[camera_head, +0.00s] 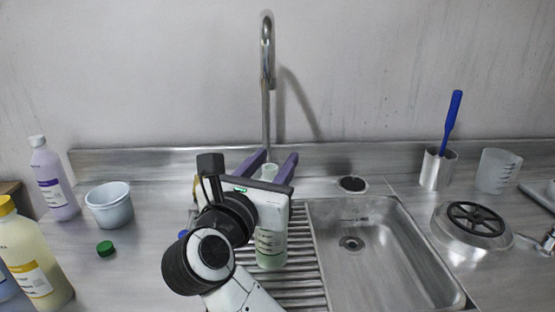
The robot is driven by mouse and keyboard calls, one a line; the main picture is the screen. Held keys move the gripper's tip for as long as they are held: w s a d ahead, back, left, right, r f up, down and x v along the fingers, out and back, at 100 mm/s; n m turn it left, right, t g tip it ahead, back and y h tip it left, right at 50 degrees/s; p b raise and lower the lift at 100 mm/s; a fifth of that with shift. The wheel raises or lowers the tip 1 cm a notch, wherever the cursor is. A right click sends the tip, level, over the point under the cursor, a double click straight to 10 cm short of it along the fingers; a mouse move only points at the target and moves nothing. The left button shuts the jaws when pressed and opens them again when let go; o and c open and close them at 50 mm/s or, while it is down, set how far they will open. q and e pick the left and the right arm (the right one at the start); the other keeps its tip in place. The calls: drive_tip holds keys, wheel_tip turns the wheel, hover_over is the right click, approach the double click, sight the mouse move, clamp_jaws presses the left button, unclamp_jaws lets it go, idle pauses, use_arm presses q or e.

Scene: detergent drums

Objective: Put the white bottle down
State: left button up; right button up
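My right gripper (273,168) reaches over the ribbed drainboard, its two purple fingers pointing away towards the wall and set apart. A pale bottle (271,252) with dark graduation marks and a faint green tint is upright behind and below the gripper body. Its light top shows between the fingers. The gripper hides the bottle's middle, so I cannot tell whether the fingers touch it. The bottle's lower end appears at the drainboard's ribs (302,272); I cannot tell if it bears on them. My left gripper is not in view.
The sink (400,260) lies to the right and the tap (266,100) rises behind. A purple-filled bottle (52,180), grey tub (110,207), green cap (105,249) and yellow-capped bottle (30,262) stand left. A brush holder (436,170), clear beaker (497,171) and round metal drum (472,228) stand right.

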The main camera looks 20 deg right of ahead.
sight(268, 171)
drive_tip(key=shift+b+v, duration=0.3)
drive_tip(key=shift+v, duration=2.55)
